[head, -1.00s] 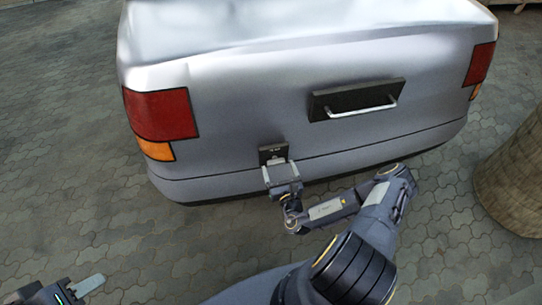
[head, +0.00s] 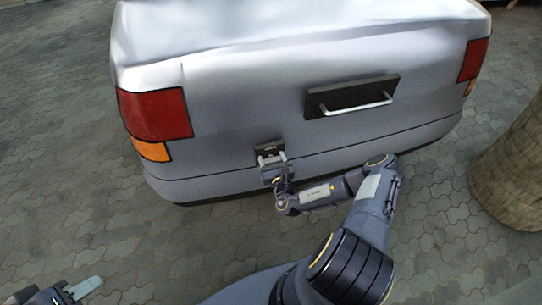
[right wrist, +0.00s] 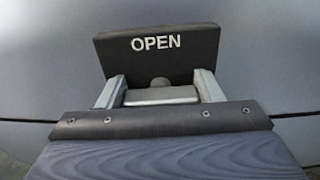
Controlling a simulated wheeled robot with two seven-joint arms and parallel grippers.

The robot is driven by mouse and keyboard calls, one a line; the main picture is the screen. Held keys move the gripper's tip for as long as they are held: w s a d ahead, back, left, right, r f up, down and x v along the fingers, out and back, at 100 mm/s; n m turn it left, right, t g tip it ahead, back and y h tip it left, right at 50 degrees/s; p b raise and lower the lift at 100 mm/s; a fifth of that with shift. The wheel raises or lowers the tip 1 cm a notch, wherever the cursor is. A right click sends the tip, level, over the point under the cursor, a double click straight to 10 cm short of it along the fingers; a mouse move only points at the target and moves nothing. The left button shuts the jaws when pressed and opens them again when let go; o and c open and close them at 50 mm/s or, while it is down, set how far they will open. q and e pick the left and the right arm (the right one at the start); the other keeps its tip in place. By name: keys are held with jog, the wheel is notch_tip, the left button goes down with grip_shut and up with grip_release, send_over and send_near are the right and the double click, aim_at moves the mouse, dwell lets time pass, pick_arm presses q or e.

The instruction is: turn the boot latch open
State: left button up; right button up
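The boot latch is a black plate (head: 267,149) low on the rear of a silver car (head: 232,80). In the right wrist view the latch plate (right wrist: 190,48) reads "OPEN" in white, upright and slightly tilted. A grey latch handle (right wrist: 160,96) lies roughly level below a small dark knob. My right gripper (head: 272,160) is at the latch. In the right wrist view its two fingers (right wrist: 160,90) stand one at each end of the handle and appear to touch it. My left gripper (head: 86,287) is at the lower left, away from the car; its opening is unclear.
A black panel with a pale bar handle (head: 355,96) sits right of and above the latch. Red and orange tail lamps (head: 155,115) mark the car's corners. A round brown trunk-like post (head: 512,170) stands at the right. Paving (head: 80,200) is clear at the left.

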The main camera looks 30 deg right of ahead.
jog(key=shift+c, duration=0.6)
jog(key=shift+m, duration=0.3)
jog(key=m, duration=0.3)
jog(key=shift+d+p, duration=0.1)
jog(key=shift+p, duration=0.3)
jog(key=m, duration=0.4)
jog(key=shift+d+f, duration=0.1)
jog(key=m, duration=0.5)
jog(key=shift+s+d+f, duration=0.1)
jog(key=shift+f, duration=0.05)
jog(key=m+b, duration=0.1)
jog(key=m, duration=0.4)
jog(key=shift+f, duration=0.15)
jog(key=shift+m, duration=0.3)
